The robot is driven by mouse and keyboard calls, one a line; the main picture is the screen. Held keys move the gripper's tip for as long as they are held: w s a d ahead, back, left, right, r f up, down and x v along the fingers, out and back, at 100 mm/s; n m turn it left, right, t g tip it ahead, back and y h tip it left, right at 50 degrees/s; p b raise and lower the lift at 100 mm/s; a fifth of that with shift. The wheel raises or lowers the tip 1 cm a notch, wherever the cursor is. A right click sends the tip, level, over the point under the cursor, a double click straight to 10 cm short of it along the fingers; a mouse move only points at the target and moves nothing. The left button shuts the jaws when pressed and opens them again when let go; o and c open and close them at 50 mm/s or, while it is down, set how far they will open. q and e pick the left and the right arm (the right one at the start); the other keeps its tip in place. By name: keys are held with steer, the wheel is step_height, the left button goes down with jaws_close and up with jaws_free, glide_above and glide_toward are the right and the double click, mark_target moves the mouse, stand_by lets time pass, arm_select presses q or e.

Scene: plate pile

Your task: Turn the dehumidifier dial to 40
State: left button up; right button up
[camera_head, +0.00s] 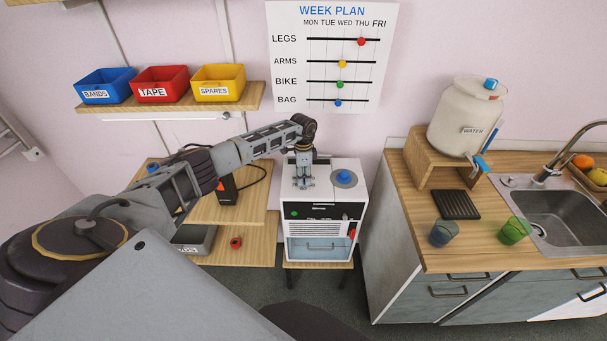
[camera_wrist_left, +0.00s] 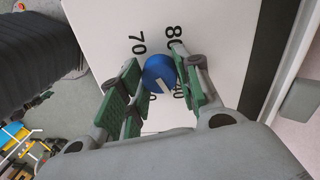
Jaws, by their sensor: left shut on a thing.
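The dehumidifier (camera_head: 326,219) is a white box with a dark front panel on a low wooden stand. Its dial (camera_wrist_left: 158,70) is a round blue knob with a white pointer mark, on a white face with printed numbers. 70 and 80 show above the knob, 40 at its lower right; another number at the bottom is partly hidden. The pointer mark faces down and slightly right, close to the 40. My left gripper (camera_head: 303,184) is on top of the dehumidifier; in the wrist view its green-padded fingers (camera_wrist_left: 160,85) are shut on the dial from both sides. My right gripper is out of view.
A second blue knob (camera_head: 344,174) on a grey disc sits right of my gripper on the box top. A wooden table (camera_head: 228,208) stands left. The counter (camera_head: 425,233) at right holds a water jug (camera_head: 466,118), two cups and a sink.

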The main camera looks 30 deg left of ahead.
arm_select(q)
steer(key=shift+w+r+n, duration=0.1)
steer(key=shift+n, duration=0.5)
steer(key=o, duration=1)
steer(key=shift+r, duration=0.1)
steer(key=r, duration=1.1)
steer(key=shift+w+a+r, duration=0.2)
steer(key=shift+a+r, duration=0.1)
steer(key=shift+r, duration=0.05)
